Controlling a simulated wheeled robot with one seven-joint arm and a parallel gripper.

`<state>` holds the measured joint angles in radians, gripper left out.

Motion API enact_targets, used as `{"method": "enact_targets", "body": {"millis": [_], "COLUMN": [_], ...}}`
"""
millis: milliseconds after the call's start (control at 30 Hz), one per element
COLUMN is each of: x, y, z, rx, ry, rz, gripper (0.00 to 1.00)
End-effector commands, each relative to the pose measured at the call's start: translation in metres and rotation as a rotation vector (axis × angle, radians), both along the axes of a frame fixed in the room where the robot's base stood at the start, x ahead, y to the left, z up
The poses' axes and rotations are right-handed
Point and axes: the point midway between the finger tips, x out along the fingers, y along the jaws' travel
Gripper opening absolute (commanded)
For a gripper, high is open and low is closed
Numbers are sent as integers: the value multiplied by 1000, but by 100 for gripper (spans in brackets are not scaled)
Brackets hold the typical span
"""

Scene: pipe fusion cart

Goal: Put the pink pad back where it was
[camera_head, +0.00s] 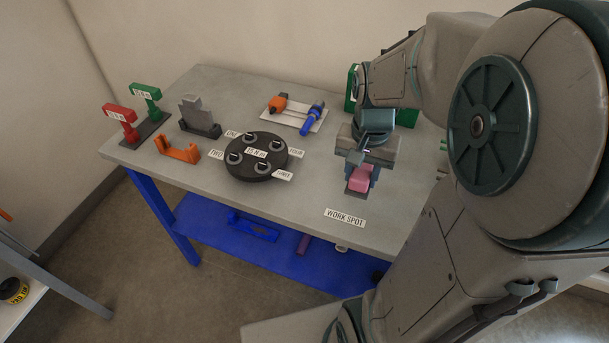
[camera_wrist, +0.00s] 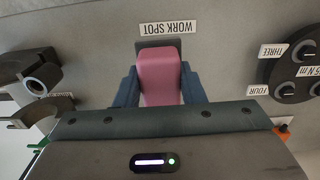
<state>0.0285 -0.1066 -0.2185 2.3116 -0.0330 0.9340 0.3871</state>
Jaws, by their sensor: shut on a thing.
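The pink pad (camera_head: 359,181) is a small pink block, held between the fingers of my gripper (camera_head: 361,175) over the right part of the grey table, behind the WORK SPOT label (camera_head: 345,218). In the wrist view the pad (camera_wrist: 160,75) sits between the two blue fingers of my gripper (camera_wrist: 160,92), which are shut on it. A dark grey patch (camera_wrist: 143,46) shows at the pad's far end, close to the upside-down WORK SPOT label. I cannot tell whether the pad touches the table.
A black disc (camera_head: 256,157) with several pegs and number labels stands left of my gripper. Behind it is a white tray (camera_head: 297,112) with orange and blue tools. Red (camera_head: 119,117) and green (camera_head: 146,93) stands and an orange bracket (camera_head: 178,150) are farther left.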

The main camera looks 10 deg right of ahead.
Motion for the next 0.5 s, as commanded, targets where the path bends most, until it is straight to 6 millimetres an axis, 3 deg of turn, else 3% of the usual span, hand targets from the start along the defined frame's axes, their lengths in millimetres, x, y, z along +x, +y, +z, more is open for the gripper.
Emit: {"method": "enact_targets", "body": {"millis": [167,500], "x": [3,52], "y": [8,54], "z": [-5,-45], "rx": [4,3], "ry": [3,4], "rz": [-15,-12], "gripper": [11,11]}}
